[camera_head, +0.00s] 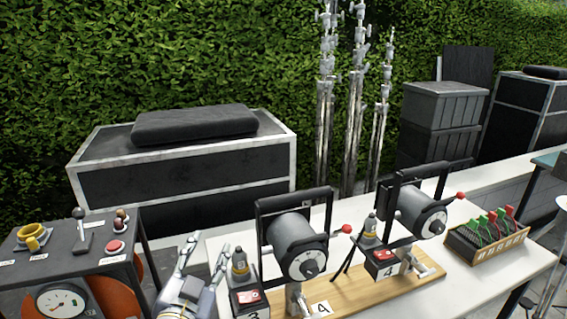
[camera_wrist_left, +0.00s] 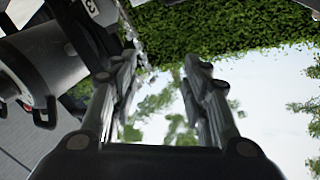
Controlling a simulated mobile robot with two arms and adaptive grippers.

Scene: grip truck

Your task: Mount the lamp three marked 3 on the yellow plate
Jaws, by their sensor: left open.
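A label marked 3 (camera_head: 253,315) is at the bottom edge of the head view, below a dark box with a red top part (camera_head: 248,297) and a grey cone-shaped piece (camera_head: 240,266). A 3 label (camera_wrist_left: 91,6) also shows at the top of the left wrist view. A grey lamp in a black yoke (camera_head: 295,240) stands just right of this box. My left gripper (camera_head: 205,250) is open and empty, left of the box and apart from it. Its spread fingers show in the wrist view (camera_wrist_left: 160,68). I see no clearly yellow plate, only a tan board (camera_head: 350,292) under the lamps. My right gripper is out of view.
A second lamp (camera_head: 420,210) stands to the right, near a box marked 4 (camera_head: 388,270). A tray of red and green clips (camera_head: 487,236) is on the white table (camera_head: 465,280). A control panel (camera_head: 75,248) is at left. Metal stands (camera_head: 355,110) rise behind.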

